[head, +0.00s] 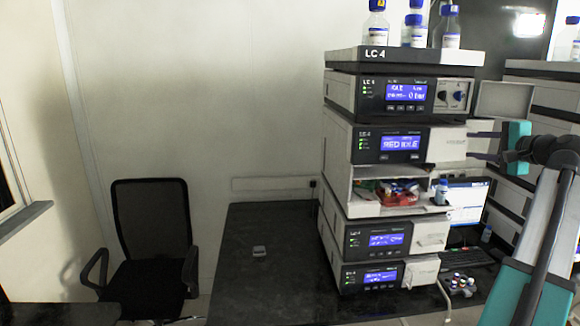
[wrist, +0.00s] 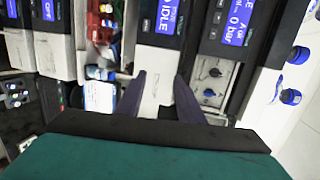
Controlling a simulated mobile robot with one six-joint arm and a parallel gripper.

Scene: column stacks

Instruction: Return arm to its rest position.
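My gripper (head: 471,145) is at the right in the head view, in front of the LC 4 instrument stack (head: 340,165). Its two dark fingers point left, one above the other with a gap between them. In the wrist view my gripper (wrist: 160,76) shows both fingers apart with nothing held between them. Behind the gap is the pale front panel (wrist: 157,62) of the module whose screen reads IDLE. I cannot tell exactly how far the fingertips are from that panel.
Blue-capped bottles (head: 450,28) stand on top of the stack. A second stack (head: 515,165) stands close behind my arm. The dark bench (head: 265,285) is mostly clear at left.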

